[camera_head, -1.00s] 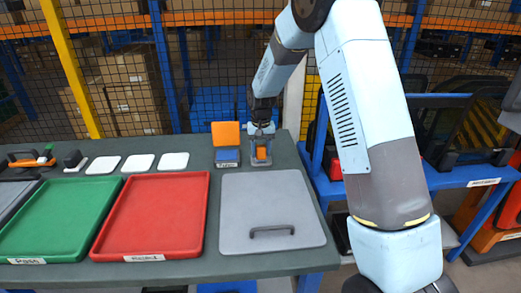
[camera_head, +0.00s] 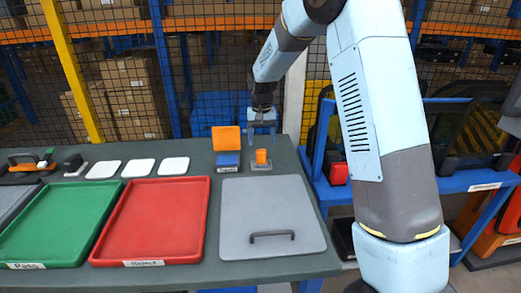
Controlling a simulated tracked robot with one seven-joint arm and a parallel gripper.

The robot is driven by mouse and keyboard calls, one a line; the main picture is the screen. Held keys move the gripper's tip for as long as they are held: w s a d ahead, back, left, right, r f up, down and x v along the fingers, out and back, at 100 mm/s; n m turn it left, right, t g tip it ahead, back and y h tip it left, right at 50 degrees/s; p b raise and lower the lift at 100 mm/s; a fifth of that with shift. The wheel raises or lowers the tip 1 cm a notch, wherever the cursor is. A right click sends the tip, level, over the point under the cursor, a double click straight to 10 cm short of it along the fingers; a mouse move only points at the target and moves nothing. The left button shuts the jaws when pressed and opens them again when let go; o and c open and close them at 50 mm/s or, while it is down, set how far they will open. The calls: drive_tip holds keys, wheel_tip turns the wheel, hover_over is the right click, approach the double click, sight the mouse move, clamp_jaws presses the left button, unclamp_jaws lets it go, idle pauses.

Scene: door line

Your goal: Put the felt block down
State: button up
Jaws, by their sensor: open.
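A small orange block (camera_head: 261,156) stands upright on a flat grey base (camera_head: 261,167) near the back right of the dark green table. It is the piece directly below my gripper, but its material is too small to tell, so I cannot confirm that it is felt. My gripper (camera_head: 262,132) is open and empty above it, fingers pointing down, with a visible gap between fingertips and block. Just left of the block, a blue box (camera_head: 228,161) with a label stands before an upright orange panel (camera_head: 226,139).
A grey lid with a handle (camera_head: 270,212) lies in front. A red Reject tray (camera_head: 152,220) and a green Pass tray (camera_head: 55,225) lie to its left. Several white pads, including one (camera_head: 174,166), line the back. A dark block (camera_head: 73,162) stands farther left. Mesh fencing rises behind.

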sight(262, 151)
drive_tip(key=shift+r, duration=2.6)
drive_tip(key=s+d+r+t, duration=0.1)
drive_tip(key=s+d+r, duration=0.4)
drive_tip(key=s+r, duration=0.3)
drive_tip(key=s+d+r+t, duration=0.2)
drive_tip(key=s+d+r, duration=0.4)
drive_tip(key=s, duration=0.4)
drive_tip(key=s+d+t, duration=0.1)
drive_tip(key=s+d, duration=0.1)
drive_tip(key=s, duration=0.8)
drive_tip(key=s+d+t, duration=0.1)
drive_tip(key=s+d, duration=0.1)
drive_tip(key=s, duration=0.8)
drive_tip(key=shift+d+r+t, duration=0.2)
drive_tip(key=shift+r+t, duration=0.1)
drive_tip(key=shift+r, duration=0.1)
drive_tip(key=shift+s, duration=0.1)
drive_tip(key=shift+c, duration=0.4)
